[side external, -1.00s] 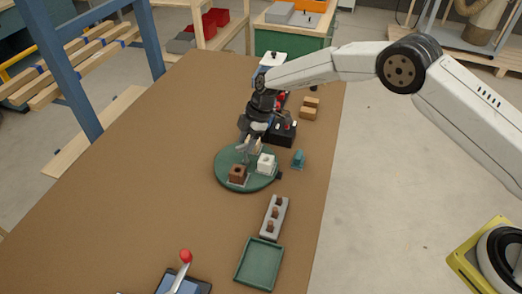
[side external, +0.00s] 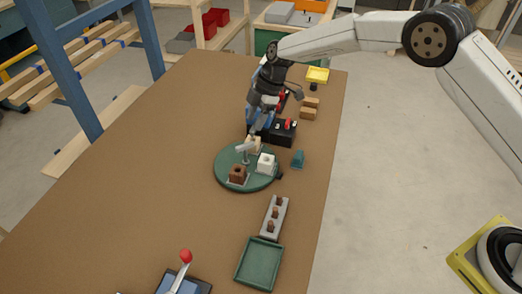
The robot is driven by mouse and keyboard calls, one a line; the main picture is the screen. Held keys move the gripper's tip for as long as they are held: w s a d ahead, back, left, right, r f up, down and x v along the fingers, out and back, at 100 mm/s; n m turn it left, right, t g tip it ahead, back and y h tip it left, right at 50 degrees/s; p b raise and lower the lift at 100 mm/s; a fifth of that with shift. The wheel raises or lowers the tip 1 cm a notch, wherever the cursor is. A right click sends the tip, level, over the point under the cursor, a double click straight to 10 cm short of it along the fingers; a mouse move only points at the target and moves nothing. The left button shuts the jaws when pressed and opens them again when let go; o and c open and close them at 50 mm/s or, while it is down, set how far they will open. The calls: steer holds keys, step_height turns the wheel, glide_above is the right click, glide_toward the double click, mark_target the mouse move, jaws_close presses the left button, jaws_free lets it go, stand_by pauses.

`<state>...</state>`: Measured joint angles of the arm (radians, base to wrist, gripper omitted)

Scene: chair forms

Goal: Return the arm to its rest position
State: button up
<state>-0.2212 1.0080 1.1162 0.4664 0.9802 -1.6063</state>
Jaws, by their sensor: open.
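My gripper (side external: 258,127) hangs from my white arm, above the far side of a round green turntable (side external: 225,179). Its jaws are open, and it looks empty. On the turntable stand a brown block (side external: 237,173) at the front, a white block (side external: 266,163) at the right and a cream piece (side external: 254,146) at the back, just below the gripper. A grey post (side external: 243,150) rises near the turntable's middle.
A black box with a red knob (side external: 284,131) stands close behind the gripper. A teal piece (side external: 298,158), tan blocks (side external: 309,108), a grey holder (side external: 281,204), an empty green tray (side external: 259,264) and a red-knobbed lever (side external: 186,257) sit on the brown table (side external: 130,200). The table's left is clear.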

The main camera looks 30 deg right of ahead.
steer(key=s+d+r+m+t+h, duration=0.25)
steer(key=s+d+r+m, duration=0.25)
steer(key=s+d+m, duration=0.55)
steer(key=s+d+m+h, duration=0.1)
steer(key=s+d+m, duration=0.2)
steer(key=s, duration=0.6)
steer(key=s+d+m+h, duration=0.1)
steer(key=s+d+m, duration=0.3)
steer(key=s, duration=0.6)
steer(key=shift+d, duration=1.1)
